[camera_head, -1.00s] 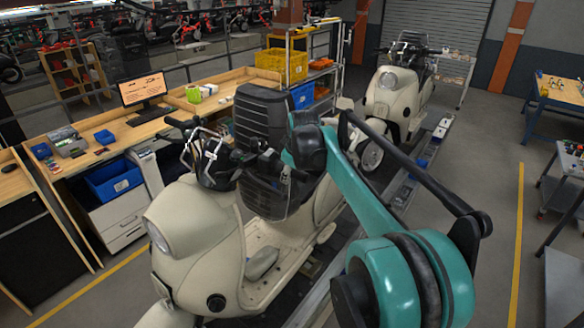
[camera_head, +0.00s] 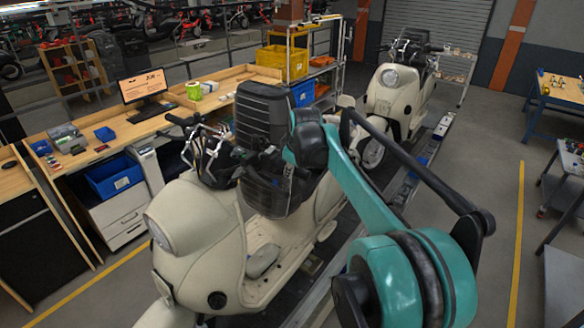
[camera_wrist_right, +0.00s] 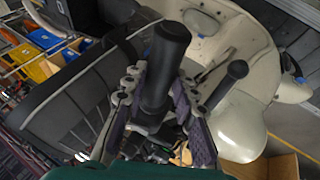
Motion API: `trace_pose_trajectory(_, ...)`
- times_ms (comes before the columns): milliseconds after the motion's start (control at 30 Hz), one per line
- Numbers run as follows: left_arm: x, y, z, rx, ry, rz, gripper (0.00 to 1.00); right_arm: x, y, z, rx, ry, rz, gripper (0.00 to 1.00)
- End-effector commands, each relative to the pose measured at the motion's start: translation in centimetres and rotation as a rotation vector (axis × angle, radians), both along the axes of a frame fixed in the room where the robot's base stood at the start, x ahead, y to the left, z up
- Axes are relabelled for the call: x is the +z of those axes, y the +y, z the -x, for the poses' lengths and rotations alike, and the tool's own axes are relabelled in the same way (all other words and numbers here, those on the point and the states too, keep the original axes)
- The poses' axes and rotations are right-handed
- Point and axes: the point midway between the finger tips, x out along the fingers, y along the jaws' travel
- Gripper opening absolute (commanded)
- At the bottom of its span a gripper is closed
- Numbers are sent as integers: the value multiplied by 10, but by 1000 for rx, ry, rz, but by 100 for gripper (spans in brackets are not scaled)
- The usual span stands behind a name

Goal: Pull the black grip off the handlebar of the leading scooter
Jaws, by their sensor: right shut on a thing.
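The leading scooter (camera_head: 185,220) is cream and stands nearest in the head view. Its handlebar assembly (camera_head: 212,158) has one black grip (camera_head: 178,120) pointing left. My right gripper (camera_head: 272,163) is at the handlebar's right end, small and dark against the seat. In the right wrist view the right gripper (camera_wrist_right: 160,100) is shut on a black grip (camera_wrist_right: 165,62), which lies lengthwise between its fingers. A dark rod with a rounded end (camera_wrist_right: 228,85) is beside the right finger. I cannot tell whether the held grip is still on the bar. My left gripper is out of view.
A second cream scooter (camera_head: 393,90) stands behind on the slat conveyor (camera_head: 405,180). Workbenches with a monitor (camera_head: 143,88), blue bin (camera_head: 113,178) and yellow crate (camera_head: 281,62) line the left. Open floor lies to the right, before a blue table (camera_head: 560,92).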

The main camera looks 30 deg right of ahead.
Motion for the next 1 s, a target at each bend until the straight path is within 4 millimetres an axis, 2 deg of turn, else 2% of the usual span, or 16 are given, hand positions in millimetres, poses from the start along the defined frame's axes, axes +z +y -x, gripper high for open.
trace_pose_trajectory(1000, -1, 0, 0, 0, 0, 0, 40, -1, -6, 12, -1, 3, 0, 1)
